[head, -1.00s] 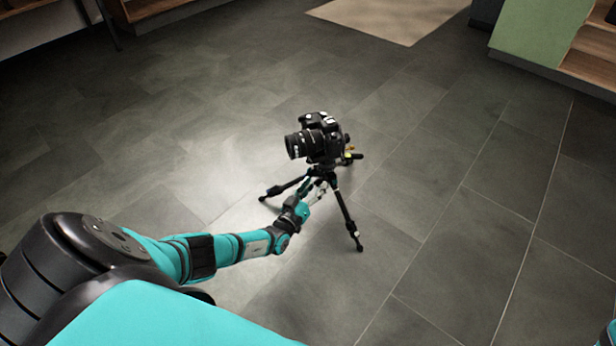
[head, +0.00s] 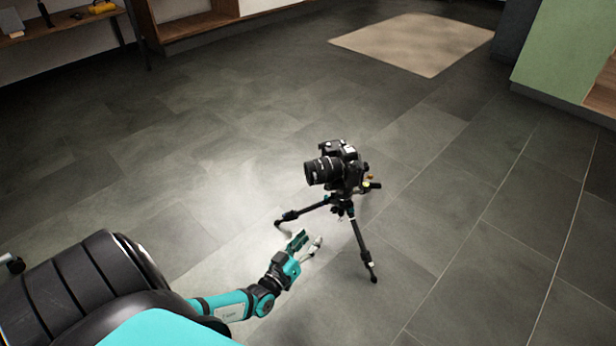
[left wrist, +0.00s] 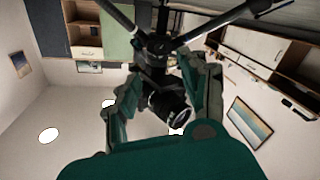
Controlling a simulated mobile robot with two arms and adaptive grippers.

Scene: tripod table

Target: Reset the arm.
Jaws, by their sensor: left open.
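A black camera (head: 336,168) stands on a small black tripod (head: 358,238) on the tiled floor in the head view. My left gripper (head: 308,243) is open and empty, to the left of the tripod and below the camera, apart from the legs. In the left wrist view the fingers of my left gripper (left wrist: 164,95) are spread wide. The camera (left wrist: 168,106) and the tripod (left wrist: 150,40) show beyond and between them. My right gripper is in neither view.
The dark tiled floor (head: 480,240) around the tripod is clear. A beige rug (head: 415,42) lies at the back. A green cabinet (head: 560,50) stands at the back right. A shelf with small items (head: 60,28) is at the back left.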

